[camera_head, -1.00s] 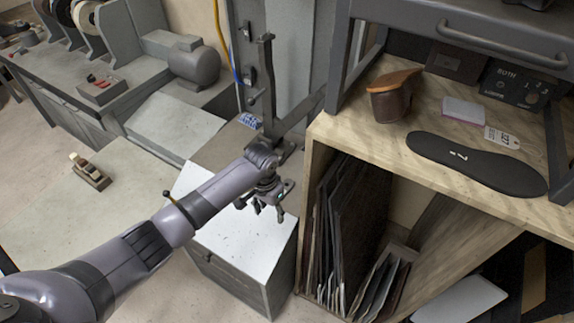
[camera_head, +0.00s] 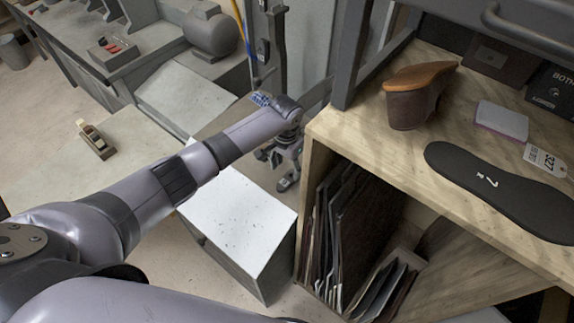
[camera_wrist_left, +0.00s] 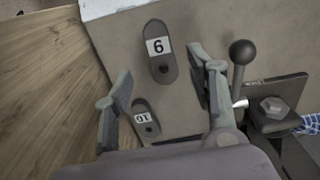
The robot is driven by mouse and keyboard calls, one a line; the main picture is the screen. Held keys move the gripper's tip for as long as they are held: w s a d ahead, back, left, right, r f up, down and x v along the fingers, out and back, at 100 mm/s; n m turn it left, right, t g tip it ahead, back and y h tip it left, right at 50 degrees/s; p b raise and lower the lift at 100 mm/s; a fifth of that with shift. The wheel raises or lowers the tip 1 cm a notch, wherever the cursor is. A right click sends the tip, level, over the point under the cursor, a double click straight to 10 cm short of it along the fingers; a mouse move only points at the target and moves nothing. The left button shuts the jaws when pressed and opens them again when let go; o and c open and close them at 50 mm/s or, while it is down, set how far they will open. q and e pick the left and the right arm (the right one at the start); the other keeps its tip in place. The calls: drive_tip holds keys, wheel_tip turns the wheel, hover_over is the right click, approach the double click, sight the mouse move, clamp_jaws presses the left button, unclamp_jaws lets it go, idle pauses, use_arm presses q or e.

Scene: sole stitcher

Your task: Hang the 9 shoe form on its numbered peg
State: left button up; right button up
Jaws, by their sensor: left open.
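My left gripper (camera_head: 281,178) is open over a grey-brown surface beyond the white-topped box. In the left wrist view its two fingers (camera_wrist_left: 165,98) are apart with nothing between the tips. A dark oval piece with a white label (camera_wrist_left: 161,52), reading like a 9 or a 6, lies past the fingertips. A smaller dark oval (camera_wrist_left: 146,118), its number hard to read, shows between the fingers. Each has a dark round spot, hole or peg; I cannot tell which. I cannot tell which piece is the shoe form. My right gripper is out of view.
A dark ball-topped lever (camera_wrist_left: 241,75) and a bolted bracket (camera_wrist_left: 275,108) stand close to the right finger. On the wooden bench (camera_head: 350,140) are a brown heeled shoe piece (camera_head: 410,108) and a black sole (camera_head: 500,190). A white-topped box (camera_head: 235,215) stands below the arm.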

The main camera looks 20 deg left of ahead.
sight(287, 180)
use_arm(q)
wheel_tip(287, 180, down, 5)
drive_tip(key=b, duration=0.3)
drive_tip(key=shift+w+f, duration=0.1)
drive_tip(key=shift+f, duration=0.05)
drive_tip(key=shift+f+b, duration=0.3)
drive_tip(key=shift+f, duration=0.3)
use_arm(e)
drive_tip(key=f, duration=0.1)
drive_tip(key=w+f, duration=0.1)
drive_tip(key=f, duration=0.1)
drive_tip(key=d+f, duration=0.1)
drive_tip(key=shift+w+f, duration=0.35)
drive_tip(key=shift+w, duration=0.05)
use_arm(q)
drive_tip(key=c, duration=1)
clamp_jaws()
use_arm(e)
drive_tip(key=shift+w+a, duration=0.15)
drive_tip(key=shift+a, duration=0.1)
use_arm(q)
drive_tip(key=shift+r, duration=0.15)
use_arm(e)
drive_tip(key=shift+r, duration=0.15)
